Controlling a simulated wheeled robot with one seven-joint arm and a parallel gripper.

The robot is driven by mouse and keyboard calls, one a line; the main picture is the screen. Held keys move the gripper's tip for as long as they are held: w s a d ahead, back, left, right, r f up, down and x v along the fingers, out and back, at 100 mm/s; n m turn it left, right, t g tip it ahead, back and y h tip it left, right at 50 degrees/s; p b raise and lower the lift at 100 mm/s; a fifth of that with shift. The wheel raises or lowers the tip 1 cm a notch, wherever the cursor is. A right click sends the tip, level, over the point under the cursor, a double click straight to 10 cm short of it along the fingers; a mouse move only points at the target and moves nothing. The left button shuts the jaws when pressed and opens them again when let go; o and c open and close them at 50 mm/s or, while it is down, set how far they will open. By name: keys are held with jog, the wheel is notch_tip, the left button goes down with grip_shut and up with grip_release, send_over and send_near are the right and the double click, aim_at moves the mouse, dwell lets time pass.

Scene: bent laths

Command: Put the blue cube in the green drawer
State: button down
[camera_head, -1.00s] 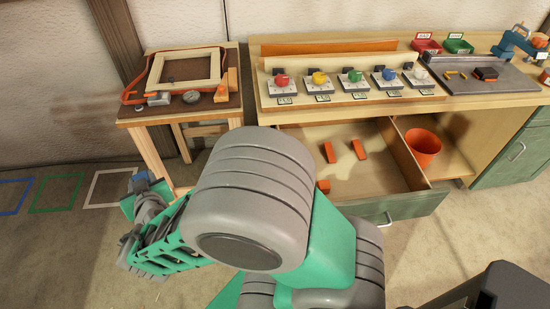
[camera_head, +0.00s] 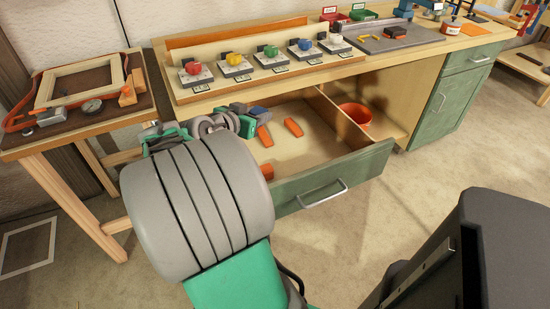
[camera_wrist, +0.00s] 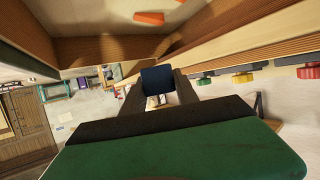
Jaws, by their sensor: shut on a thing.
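The green drawer (camera_head: 330,187) is pulled open under the workbench, its front green with a metal handle. The blue cube (camera_wrist: 158,80) is between the two fingers of my gripper (camera_wrist: 159,88), which is shut on it. In the head view the cube (camera_head: 258,111) shows as a small blue patch at the end of my gripper (camera_head: 254,113), over the back left part of the open drawer. How high the cube is above the drawer floor is hard to tell. My arm hides the drawer's left side.
Orange blocks (camera_head: 293,127) lie in the drawer. An orange pot (camera_head: 356,115) stands in the open bay right of it. The benchtop with its row of coloured knobs (camera_head: 270,52) overhangs the drawer's back. A small table (camera_head: 80,128) stands at the left.

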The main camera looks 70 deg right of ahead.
jog(key=s+d+f+m+g+y+b, duration=0.1)
jog(key=s+d+m+g+y+b, duration=0.2)
jog(key=s, duration=0.9)
jog(key=s+d+f+m+g+b, duration=0.15)
jog(key=s+m+g, duration=0.25)
jog(key=s, duration=0.8)
jog(key=w+a+r+n+t+h, duration=0.1)
jog(key=w+a+n+t+h, duration=0.3)
jog(key=w, duration=1.1)
jog(key=s+a+m+g+y, duration=0.4)
jog(key=s+a, duration=0.1)
jog(key=b, duration=0.2)
send_over(300, 156)
notch_tip(300, 156, down, 10)
jog(key=shift+a+f, duration=0.15)
jog(key=shift+f, duration=0.1)
jog(key=shift+f+b, duration=0.35)
jog(key=shift+f, duration=1.1)
